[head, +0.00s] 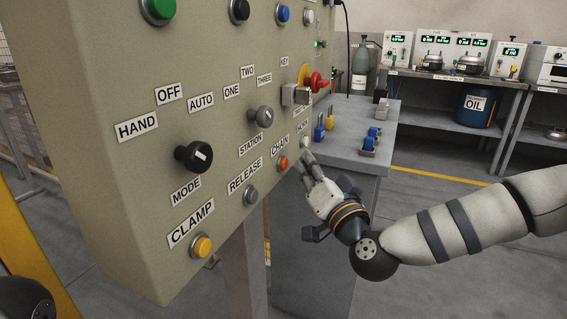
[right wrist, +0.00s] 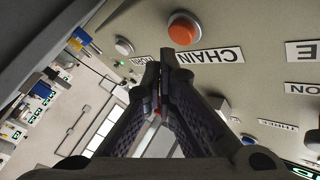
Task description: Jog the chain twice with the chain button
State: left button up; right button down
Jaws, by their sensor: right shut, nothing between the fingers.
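The chain button (head: 283,163) is a small orange-red button under the CHAIN label (head: 281,145) on the beige control panel (head: 150,70). In the right wrist view the chain button (right wrist: 184,28) sits in a pale ring, just above the fingertips. My right gripper (head: 306,158) is shut and empty, its tips close to the panel, right of the chain button in the head view. In the right wrist view its tips (right wrist: 158,80) show in front of the panel beside the CHAIN label. They look apart from the button. My left gripper is not in view.
A white button (head: 306,142) is close by on the right. The grey release button (head: 250,196) and yellow clamp button (head: 202,246) are to the left. The red emergency knob (head: 318,82) juts out above. A grey cabinet (head: 345,150) with padlocks stands behind.

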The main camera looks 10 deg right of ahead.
dwell(0.5)
jog(key=shift+w+a, duration=0.25)
jog(key=shift+a, duration=0.15)
jog(key=shift+w+a, duration=0.3)
jog(key=shift+a, duration=0.1)
dwell(0.6)
jog(key=shift+s, duration=0.1)
jog(key=shift+s+d+p, duration=0.3)
jog(key=shift+s+d, duration=0.2)
jog(key=shift+d, duration=0.3)
